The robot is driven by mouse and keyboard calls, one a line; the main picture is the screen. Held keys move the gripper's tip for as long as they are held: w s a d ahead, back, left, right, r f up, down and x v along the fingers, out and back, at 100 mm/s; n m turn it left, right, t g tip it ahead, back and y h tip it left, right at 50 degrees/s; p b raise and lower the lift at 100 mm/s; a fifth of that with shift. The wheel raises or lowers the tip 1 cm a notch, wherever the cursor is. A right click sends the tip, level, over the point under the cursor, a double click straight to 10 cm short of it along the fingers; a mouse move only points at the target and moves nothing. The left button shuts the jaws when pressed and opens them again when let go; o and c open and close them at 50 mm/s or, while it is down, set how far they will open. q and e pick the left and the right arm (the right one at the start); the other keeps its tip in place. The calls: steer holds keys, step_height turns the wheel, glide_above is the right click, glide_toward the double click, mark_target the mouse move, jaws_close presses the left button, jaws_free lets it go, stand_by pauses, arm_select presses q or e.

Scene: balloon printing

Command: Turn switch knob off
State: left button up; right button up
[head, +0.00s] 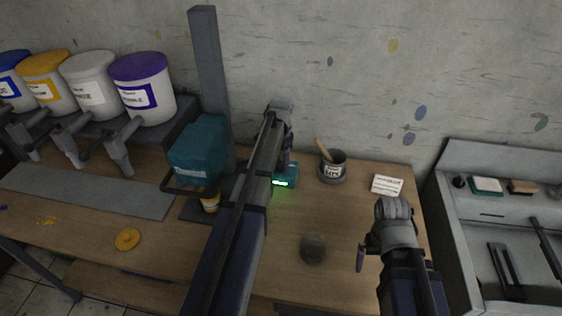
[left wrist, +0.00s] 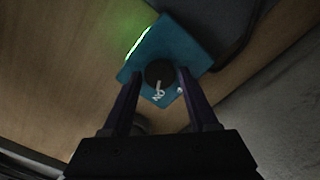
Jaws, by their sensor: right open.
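The switch box is a small teal box with a lit green display. It stands on the table in the head view (head: 286,176) and fills the middle of the left wrist view (left wrist: 187,48). Its round black knob (left wrist: 159,72) carries a white pointer, aimed toward small white lettering at the box's near edge. The arm and gripper hide the knob in the head view. My left gripper (head: 287,158) is over the box; in the left wrist view its fingers are apart, one on each side of the knob (left wrist: 159,78). My right gripper (head: 362,257) hangs empty over the table's right side.
A teal machine (head: 198,152) by a grey post (head: 208,80) stands left of the box. A grey ink pot (head: 333,170), white card (head: 386,185) and dark round object (head: 313,248) lie to the right. Paint buckets (head: 143,88) line the left; a grey tray unit (head: 455,240) stands right.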

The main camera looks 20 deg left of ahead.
arm_select(q)
jaws_close()
steer(key=shift+n, duration=0.4)
steer(key=n, duration=1.1)
stand_by(0.4)
steer(key=shift+n, duration=0.3)
steer(key=shift+o, duration=1.7)
jaws_free()
